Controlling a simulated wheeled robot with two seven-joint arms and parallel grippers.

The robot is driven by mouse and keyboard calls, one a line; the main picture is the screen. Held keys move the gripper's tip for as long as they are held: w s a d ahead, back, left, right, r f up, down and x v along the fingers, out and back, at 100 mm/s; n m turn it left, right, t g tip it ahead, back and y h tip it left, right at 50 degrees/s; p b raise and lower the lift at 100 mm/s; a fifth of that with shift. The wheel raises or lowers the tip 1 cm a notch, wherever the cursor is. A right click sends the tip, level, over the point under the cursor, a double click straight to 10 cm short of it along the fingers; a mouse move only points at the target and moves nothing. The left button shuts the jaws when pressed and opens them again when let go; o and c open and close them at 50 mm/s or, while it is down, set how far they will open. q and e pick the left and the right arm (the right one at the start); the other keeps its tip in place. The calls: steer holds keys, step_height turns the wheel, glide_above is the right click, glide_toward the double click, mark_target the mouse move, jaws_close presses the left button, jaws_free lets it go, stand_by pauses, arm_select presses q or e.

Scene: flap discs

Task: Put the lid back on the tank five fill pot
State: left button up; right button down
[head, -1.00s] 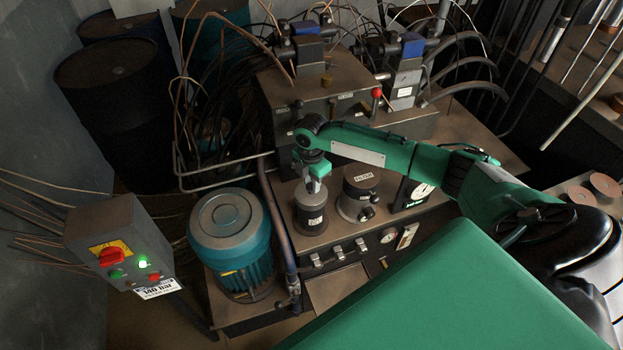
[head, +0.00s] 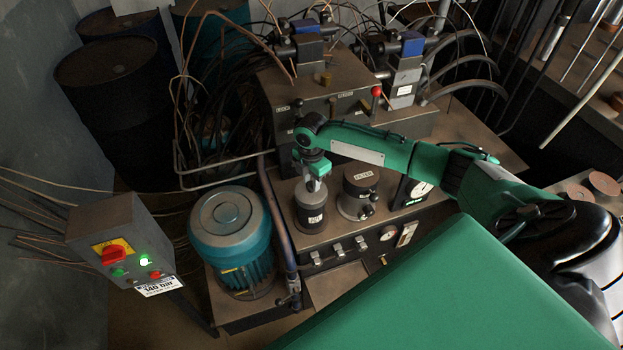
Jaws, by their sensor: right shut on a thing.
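The fill pot (head: 309,217) is a dark grey cylinder with a small white label, standing on the tank top in the head view. Its lid (head: 306,194) appears as a grey disc at the top of the pot. My right gripper (head: 314,184) points down over the pot and is shut on the lid. The gripper hides part of the lid, and I cannot tell whether the lid is fully seated or slightly above the rim. My left gripper is not in view.
A filter housing (head: 359,190) stands close to the right of the pot, with a gauge (head: 420,190) beyond it. A blue motor (head: 232,240) is at the left. Valve blocks (head: 320,85) rise behind. A control box (head: 125,240) stands far left.

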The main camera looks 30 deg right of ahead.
steer(key=shift+p, duration=0.3)
stand_by(0.4)
steer(key=shift+f+b, duration=0.5)
steer(key=shift+f, duration=1)
steer(key=c, duration=0.6)
jaws_free()
steer(key=shift+o, duration=0.2)
steer(key=shift+r, duration=0.1)
step_height(320, 180, up, 6)
steer(key=p, duration=0.5)
steer(key=shift+p, duration=0.3)
